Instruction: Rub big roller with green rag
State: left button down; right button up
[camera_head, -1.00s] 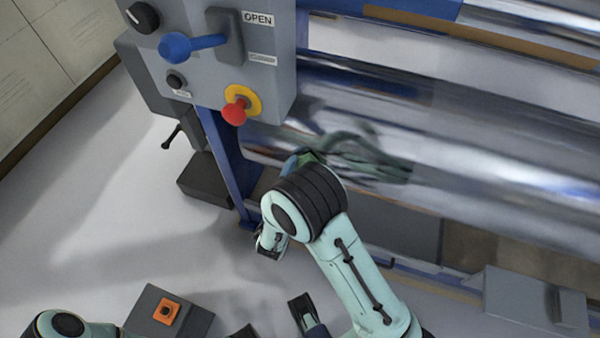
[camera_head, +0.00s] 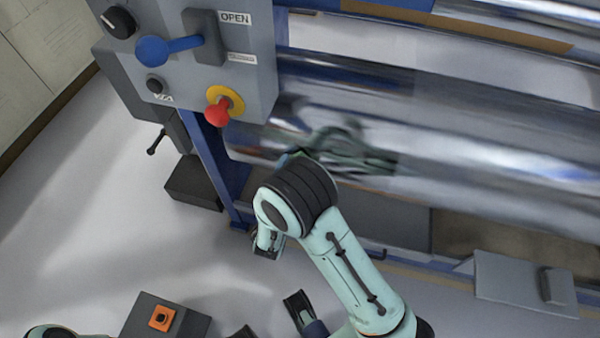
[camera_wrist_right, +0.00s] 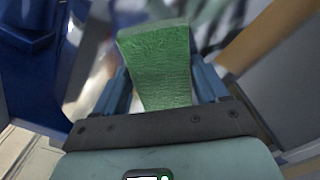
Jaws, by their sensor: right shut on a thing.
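The big roller (camera_head: 470,130) is a shiny metal cylinder running across the right of the head view. My right arm reaches up to the roller's left end, and its reflection shows in the metal. In the right wrist view the green rag (camera_wrist_right: 160,65) is between the fingers of my right gripper (camera_wrist_right: 165,85), which is shut on it. The rag extends beyond the fingertips toward the blurred shiny surface; I cannot tell whether it touches. In the head view the wrist hides most of the rag. My left gripper cannot be made out; only part of my left arm shows at the lower left.
A grey control panel (camera_head: 190,60) stands left of the roller, with a blue lever (camera_head: 168,48) and a red button (camera_head: 217,112) on a yellow base. A blue post (camera_head: 222,170) stands below it. Open floor (camera_head: 100,220) lies at the left.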

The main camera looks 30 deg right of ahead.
jog(key=shift+w+a+r, duration=0.15)
jog(key=shift+w+a, duration=0.25)
jog(key=shift+w, duration=0.35)
jog(key=shift+a, duration=0.1)
jog(key=shift+v, duration=2.95)
jog(key=shift+v, duration=1.5)
